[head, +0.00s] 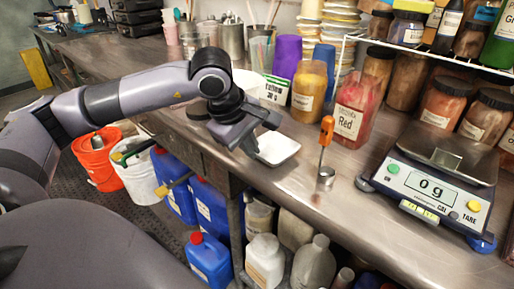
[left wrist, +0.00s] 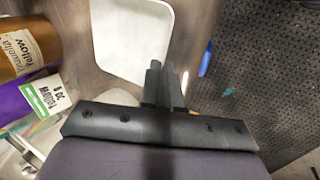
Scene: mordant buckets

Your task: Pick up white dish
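The white dish (head: 277,149) is a shallow, rounded rectangular tray near the front edge of the steel bench, and it fills the upper middle of the left wrist view (left wrist: 132,38). My left gripper (head: 252,150) is at the dish's near left side, pointing down. In the left wrist view its two fingers (left wrist: 162,72) are close together at the dish's rim, one over the dish and one just outside it. They look shut on the rim, though the contact itself is hidden. The dish appears level, at or just above the bench. My right gripper is not in view.
An orange-handled tool (head: 326,140) stands upright right of the dish. A scale (head: 430,187) stands at right. Bare bench (head: 330,218) lies in front of the tool.

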